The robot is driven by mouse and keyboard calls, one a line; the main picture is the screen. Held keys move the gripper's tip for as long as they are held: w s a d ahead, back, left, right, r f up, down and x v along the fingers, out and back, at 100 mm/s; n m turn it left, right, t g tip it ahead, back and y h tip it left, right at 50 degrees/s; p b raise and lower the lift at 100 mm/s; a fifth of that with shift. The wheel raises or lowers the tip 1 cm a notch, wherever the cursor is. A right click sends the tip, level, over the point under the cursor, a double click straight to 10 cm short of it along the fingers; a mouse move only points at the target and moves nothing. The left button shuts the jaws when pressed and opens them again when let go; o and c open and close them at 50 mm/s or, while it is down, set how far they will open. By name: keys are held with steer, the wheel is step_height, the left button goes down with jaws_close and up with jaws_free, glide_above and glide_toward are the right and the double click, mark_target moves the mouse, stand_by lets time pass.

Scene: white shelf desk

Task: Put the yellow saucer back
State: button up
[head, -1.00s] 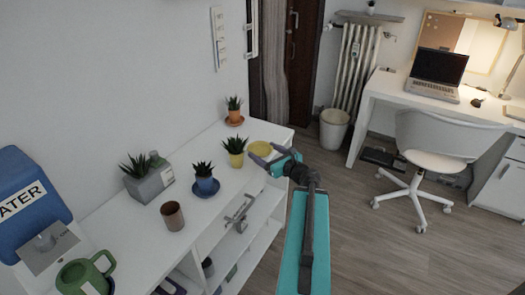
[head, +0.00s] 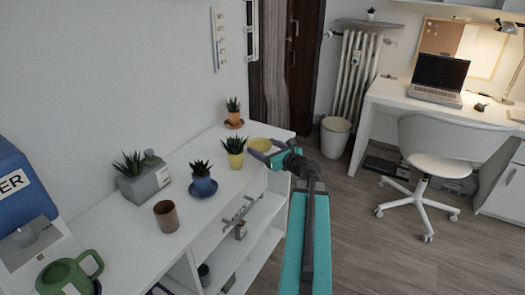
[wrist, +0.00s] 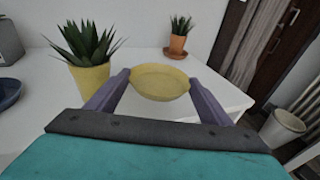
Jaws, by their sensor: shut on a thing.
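The yellow saucer (wrist: 160,82) is a shallow round dish between the fingers of my gripper (wrist: 161,90) in the wrist view. My gripper is shut on it. In the head view the saucer (head: 259,144) is at the far right end of the white shelf top, with my gripper (head: 265,156) at its near right side. I cannot tell whether the saucer touches the shelf top. A yellow pot with a spiky plant (head: 235,159) stands left of the saucer, with no saucer visible under it. It also shows in the wrist view (wrist: 90,79).
An orange pot on an orange saucer (head: 234,123) stands behind. A blue pot on a blue saucer (head: 203,187), a brown cup (head: 166,216), a grey planter (head: 145,182) and a green mug (head: 69,277) stand along the white shelf top (head: 128,226).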

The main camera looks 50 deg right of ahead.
mark_target(263, 140)
steer(key=shift+w+d+f, duration=0.15)
steer(key=shift+w+d, duration=0.95)
steer(key=shift+w, duration=0.2)
steer(key=shift+w+d+f, duration=0.15)
steer(key=shift+w+d, duration=0.95)
steer(key=shift+w, duration=0.15)
steer(key=shift+f, duration=1.75)
steer(key=shift+f, duration=0.1)
steer(key=o, duration=1.1)
